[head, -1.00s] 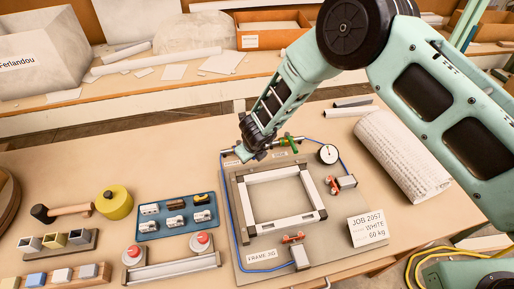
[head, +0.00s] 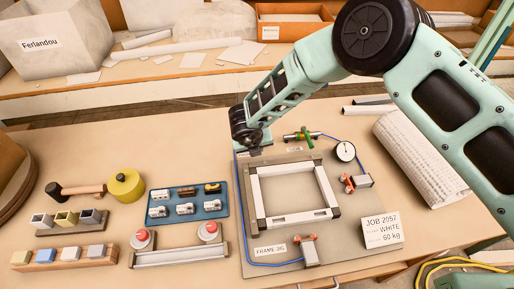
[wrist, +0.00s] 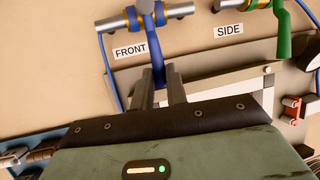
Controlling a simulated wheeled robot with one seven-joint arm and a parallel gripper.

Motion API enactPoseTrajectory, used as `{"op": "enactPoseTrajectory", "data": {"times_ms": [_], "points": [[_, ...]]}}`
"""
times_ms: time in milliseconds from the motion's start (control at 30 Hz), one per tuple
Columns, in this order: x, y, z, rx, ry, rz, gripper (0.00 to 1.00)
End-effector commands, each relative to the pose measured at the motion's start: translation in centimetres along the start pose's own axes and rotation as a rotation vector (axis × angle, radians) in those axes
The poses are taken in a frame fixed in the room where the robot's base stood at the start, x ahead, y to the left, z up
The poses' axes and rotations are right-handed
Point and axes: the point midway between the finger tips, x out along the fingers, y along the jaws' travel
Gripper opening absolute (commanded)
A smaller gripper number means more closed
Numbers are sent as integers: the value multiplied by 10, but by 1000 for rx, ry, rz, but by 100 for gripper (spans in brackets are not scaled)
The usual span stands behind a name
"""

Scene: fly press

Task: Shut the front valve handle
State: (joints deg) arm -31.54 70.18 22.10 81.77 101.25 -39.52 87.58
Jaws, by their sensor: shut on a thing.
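The front valve handle (wrist: 157,50) is a blue lever in the wrist view, on a silver valve (wrist: 125,22) above the FRONT label (wrist: 130,51). It points down from the valve, across the line of the pipe. My gripper (wrist: 167,88) is shut on the lower end of the lever, with one dark finger on each side. In the head view my gripper (head: 255,142) is at the back left corner of the frame jig (head: 246,190), where my wrist hides the front valve and its handle.
The green side valve handle (wrist: 283,35) is close on the right, beside the SIDE label (wrist: 228,30). A pressure gauge (head: 345,151) and red clamps stand farther right. A white frame (head: 325,190) lies on the jig. Bare table lies left of my wrist.

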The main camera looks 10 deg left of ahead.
Motion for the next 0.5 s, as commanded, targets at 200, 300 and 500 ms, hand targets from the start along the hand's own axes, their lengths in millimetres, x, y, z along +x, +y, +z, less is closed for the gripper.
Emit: {"op": "enactPoseTrajectory", "data": {"times_ms": [200, 300, 500], "points": [[-1, 1, 1, 3, -2, 3, 0], [-1, 1, 1, 3, -2, 4, 37], [0, 1, 1, 1, -1, 3, 37]]}}
